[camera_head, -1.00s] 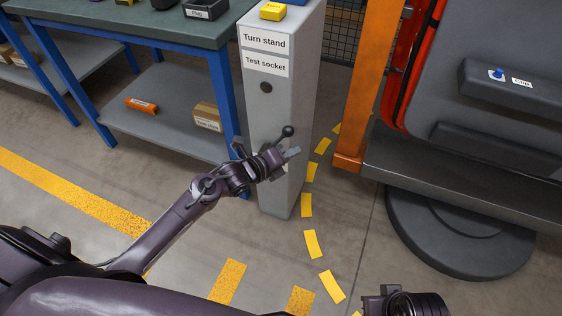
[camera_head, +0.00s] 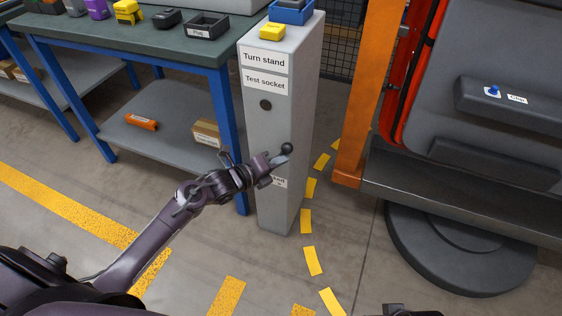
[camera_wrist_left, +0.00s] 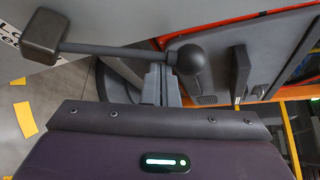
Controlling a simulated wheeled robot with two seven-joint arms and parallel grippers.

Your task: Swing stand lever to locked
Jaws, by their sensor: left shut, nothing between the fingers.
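The grey stand (camera_head: 275,130) is a tall post labelled "Turn stand" and "Test socket". Its lever ends in a dark ball knob (camera_head: 287,148) near the right edge of the front face. In the left wrist view the lever's block-shaped hub (camera_wrist_left: 45,37) is at upper left, and its rod runs right to the ball knob (camera_wrist_left: 188,58). My left gripper (camera_head: 280,161) is shut and empty, just below the knob. In the wrist view its fingers (camera_wrist_left: 160,84) stand close by the knob; I cannot tell whether they touch. The gripper partly covers a small label on the stand.
A blue-legged workbench (camera_head: 190,50) with a lower shelf stands left of the stand. An orange post (camera_head: 368,90) and a grey machine with a ledge (camera_head: 450,190) stand on the right. Yellow dashes mark the open floor between.

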